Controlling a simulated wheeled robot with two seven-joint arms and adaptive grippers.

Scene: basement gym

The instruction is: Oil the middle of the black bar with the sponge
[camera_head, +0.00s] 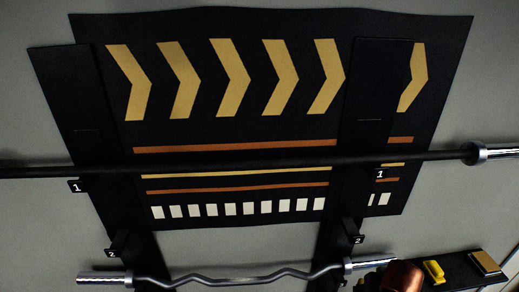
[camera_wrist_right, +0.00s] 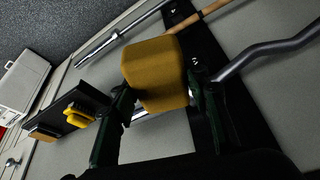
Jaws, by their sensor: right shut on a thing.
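The long black bar (camera_head: 250,163) runs level across the head view, in front of a dark wall panel with yellow chevrons. Its middle is bare, and its shiny sleeve (camera_head: 495,153) shows at the right edge. In the right wrist view, my right gripper (camera_wrist_right: 160,95) is shut on a mustard-yellow sponge (camera_wrist_right: 153,70), a block with rounded edges held between the two fingers. The sponge is apart from the black bar. My left gripper is in neither view.
A curved bar (camera_head: 235,280) with shiny ends hangs below on hooks. A grey case (camera_wrist_right: 22,85) stands far left in the wrist view.

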